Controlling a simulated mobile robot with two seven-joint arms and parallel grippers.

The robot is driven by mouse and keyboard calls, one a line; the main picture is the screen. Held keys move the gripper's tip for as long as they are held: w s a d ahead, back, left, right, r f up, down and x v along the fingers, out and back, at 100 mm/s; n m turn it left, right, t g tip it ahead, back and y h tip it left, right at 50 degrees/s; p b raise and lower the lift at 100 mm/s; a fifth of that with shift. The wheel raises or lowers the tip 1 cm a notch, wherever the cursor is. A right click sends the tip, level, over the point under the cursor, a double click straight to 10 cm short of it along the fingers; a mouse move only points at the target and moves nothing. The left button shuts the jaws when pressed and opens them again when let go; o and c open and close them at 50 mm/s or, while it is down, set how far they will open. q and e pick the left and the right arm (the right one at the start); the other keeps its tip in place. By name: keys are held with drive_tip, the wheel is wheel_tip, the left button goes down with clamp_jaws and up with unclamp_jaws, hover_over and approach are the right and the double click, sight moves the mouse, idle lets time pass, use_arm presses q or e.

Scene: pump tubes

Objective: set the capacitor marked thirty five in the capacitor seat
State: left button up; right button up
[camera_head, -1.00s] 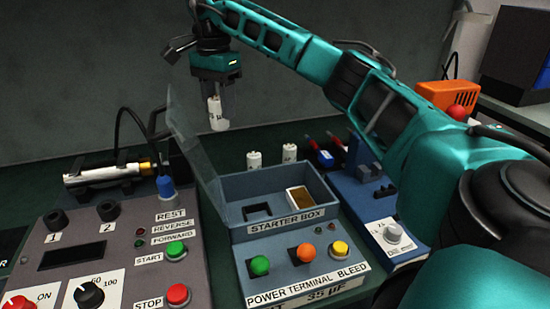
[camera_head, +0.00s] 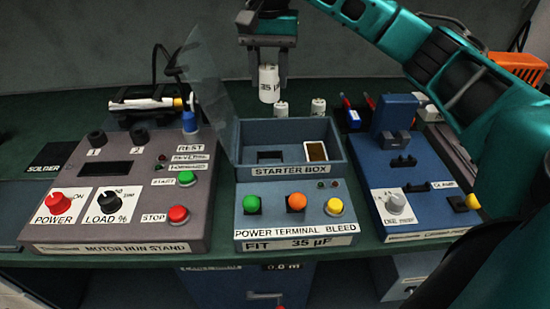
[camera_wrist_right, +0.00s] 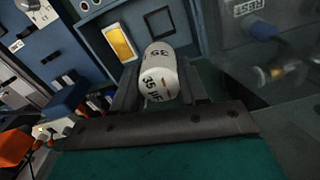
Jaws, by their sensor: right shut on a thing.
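My right gripper (camera_head: 266,76) is shut on a white cylindrical capacitor (camera_head: 268,90) marked 35 µF. It holds it upright in the air, above and behind the starter box (camera_head: 254,190) as the head view shows it. In the right wrist view the capacitor (camera_wrist_right: 160,78) sits between the two dark fingers, its 35 µF marking readable. The box has a dark square recess (camera_head: 270,156), likely the capacitor seat, which also shows in the wrist view (camera_wrist_right: 159,23). A gold-coloured block (camera_head: 315,151) sits to its right. My left gripper is out of view.
The clear lid (camera_head: 208,95) stands open at the box's left. Two white capacitors (camera_head: 281,109) (camera_head: 318,107) stand behind the box. The motor run stand (camera_head: 120,215) is left, a blue clamp unit (camera_head: 410,180) right.

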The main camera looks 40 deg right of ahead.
sight(269, 102)
wheel_tip(269, 102, down, 15)
drive_tip(key=shift+r+b, duration=0.1)
drive_tip(key=shift+b, duration=0.45)
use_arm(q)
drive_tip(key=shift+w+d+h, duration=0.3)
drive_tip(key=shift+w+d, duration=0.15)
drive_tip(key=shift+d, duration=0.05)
use_arm(e)
drive_tip(key=shift+f, duration=1.9)
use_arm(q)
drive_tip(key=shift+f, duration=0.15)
use_arm(e)
drive_tip(key=shift+f, duration=0.1)
drive_tip(key=o, duration=0.6)
drive_tip(key=shift+b, duration=0.3)
drive_tip(key=o, duration=0.5)
drive_tip(key=shift+r, duration=0.25)
wheel_tip(269, 102, up, 12)
drive_tip(key=shift+f+p, duration=0.1)
drive_tip(key=shift+p, duration=0.5)
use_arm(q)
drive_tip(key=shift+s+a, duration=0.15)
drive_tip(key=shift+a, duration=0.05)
